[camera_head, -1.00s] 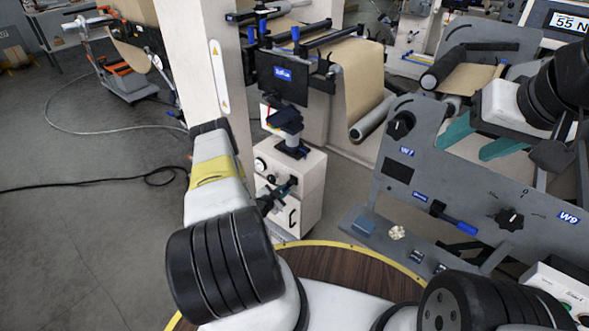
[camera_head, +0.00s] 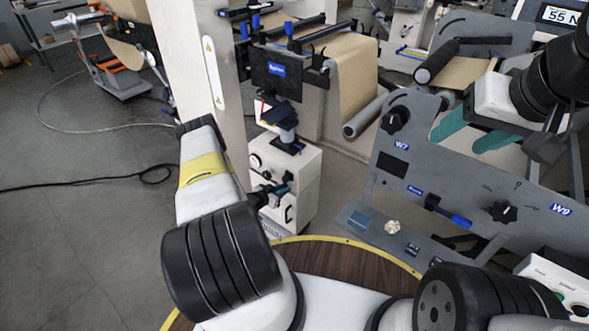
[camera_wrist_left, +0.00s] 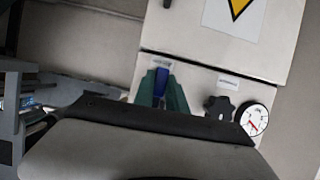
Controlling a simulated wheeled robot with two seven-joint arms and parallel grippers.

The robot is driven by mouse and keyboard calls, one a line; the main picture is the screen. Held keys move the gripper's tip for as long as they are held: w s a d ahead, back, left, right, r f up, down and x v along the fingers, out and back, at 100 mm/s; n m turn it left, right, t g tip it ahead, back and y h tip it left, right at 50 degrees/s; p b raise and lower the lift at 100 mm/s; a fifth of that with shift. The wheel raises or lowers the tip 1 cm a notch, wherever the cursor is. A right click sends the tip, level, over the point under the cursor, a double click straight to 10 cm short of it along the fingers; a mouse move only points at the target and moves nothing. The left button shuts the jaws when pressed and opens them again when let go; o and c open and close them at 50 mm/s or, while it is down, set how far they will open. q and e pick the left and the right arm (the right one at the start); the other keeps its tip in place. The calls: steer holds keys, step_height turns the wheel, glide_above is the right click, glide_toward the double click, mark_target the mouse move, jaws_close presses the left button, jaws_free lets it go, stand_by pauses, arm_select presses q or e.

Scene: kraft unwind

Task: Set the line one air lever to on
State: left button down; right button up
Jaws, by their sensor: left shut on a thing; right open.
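The line one air lever is most likely the blue handle (camera_wrist_left: 161,73) on a pale cabinet face in the left wrist view, below a small label. The green fingers of my left gripper (camera_wrist_left: 160,92) are closed around it. In the head view my left gripper (camera_head: 281,188) is at the front of the white cabinet (camera_head: 306,168), and the lever is hidden there. I cannot read the lever's on or off marking. My right gripper (camera_head: 472,131) is open and empty, with teal fingers apart, above the grey W7/W9 panel.
A black knob (camera_wrist_left: 219,107) and a round gauge (camera_wrist_left: 254,119) sit right of the lever. A dark screen (camera_head: 276,72) stands above the cabinet. The grey panel (camera_head: 420,165) with knobs and a blue-handled lever (camera_head: 449,213) is at right. Floor at left is mostly clear.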

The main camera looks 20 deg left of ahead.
arm_select(q)
steer(key=shift+s, duration=0.1)
steer(key=c, duration=1.4)
jaws_free()
steer(key=shift+o, duration=0.2)
steer(key=v, duration=0.7)
steer(key=shift+s+a, duration=0.15)
steer(key=shift+s, duration=0.15)
steer(key=shift+r, duration=0.1)
